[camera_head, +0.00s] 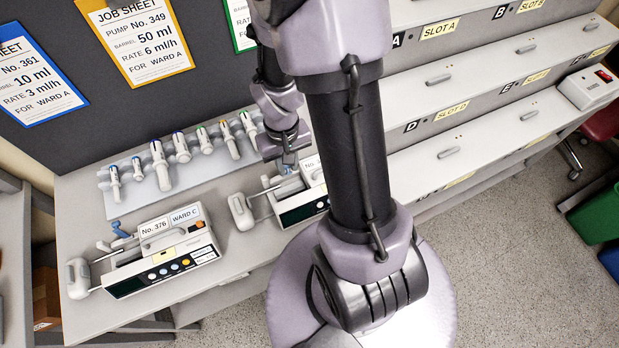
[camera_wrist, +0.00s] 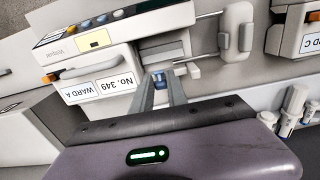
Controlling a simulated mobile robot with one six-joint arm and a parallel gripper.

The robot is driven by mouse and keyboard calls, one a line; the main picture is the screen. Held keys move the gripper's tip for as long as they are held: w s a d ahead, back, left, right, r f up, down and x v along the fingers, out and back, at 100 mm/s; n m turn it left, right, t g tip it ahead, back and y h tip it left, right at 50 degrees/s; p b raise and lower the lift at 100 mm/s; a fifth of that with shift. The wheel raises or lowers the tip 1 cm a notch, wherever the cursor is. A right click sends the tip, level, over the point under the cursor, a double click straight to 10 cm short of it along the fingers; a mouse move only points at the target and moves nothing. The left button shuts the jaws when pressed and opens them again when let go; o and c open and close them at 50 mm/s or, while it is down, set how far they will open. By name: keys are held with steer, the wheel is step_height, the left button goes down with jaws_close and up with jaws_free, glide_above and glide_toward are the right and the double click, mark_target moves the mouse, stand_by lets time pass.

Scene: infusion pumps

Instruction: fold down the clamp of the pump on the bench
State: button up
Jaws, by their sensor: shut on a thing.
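The pump labelled No. 349 (camera_head: 300,212) stands on the bench under my arm, which hides its right part. It also shows upside down in the wrist view (camera_wrist: 90,63), with its WARD A label. My gripper (camera_head: 287,162) is over the pump's back edge. In the wrist view, its two fingers (camera_wrist: 160,84) are shut on the small blue clamp (camera_wrist: 158,77) beside the pump's empty-looking barrel bed. A second pump, No. 376 (camera_head: 150,262), with a WARD C label, sits to the left with its blue clamp (camera_head: 118,229) standing up.
A rack (camera_head: 146,200) with several syringes stands behind the pumps. The bench (camera_head: 90,315) is clear at the front left. Stepped shelves (camera_head: 455,108) with lettered slots rise at the right. Job sheets (camera_head: 140,40) hang on the dark back panel.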

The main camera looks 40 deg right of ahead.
steer(key=shift+s, duration=0.15)
steer(key=shift+s+a+f+b, duration=0.2)
steer(key=shift+s+b, duration=0.25)
steer(key=shift+s, duration=0.25)
steer(key=o, duration=0.5)
steer(key=shift+r, duration=0.1)
step_height(320, 180, up, 7)
steer(key=p, duration=0.5)
steer(key=shift+p, duration=0.3)
steer(key=shift+w, duration=0.1)
